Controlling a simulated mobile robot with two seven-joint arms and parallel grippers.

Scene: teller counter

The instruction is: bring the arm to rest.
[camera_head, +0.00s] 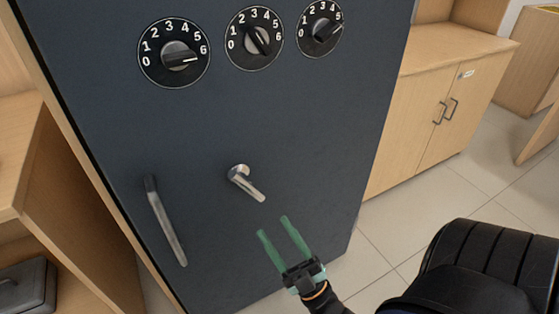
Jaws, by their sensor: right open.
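My right gripper (273,226) has two green fingers that stand apart with nothing between them. It is in front of the lower part of a dark blue safe door (110,105). A silver lever handle (246,183) on the door is just above and left of the fingertips, apart from them, and slants down to the right. My left gripper is not in view.
The door has three numbered dials, left (178,54), middle (256,40) and right (323,27), and a long bar handle (167,224). A wooden cabinet (425,115) stands at right, with a black padded chair (485,270) in front. Tiled floor (400,220) lies between them.

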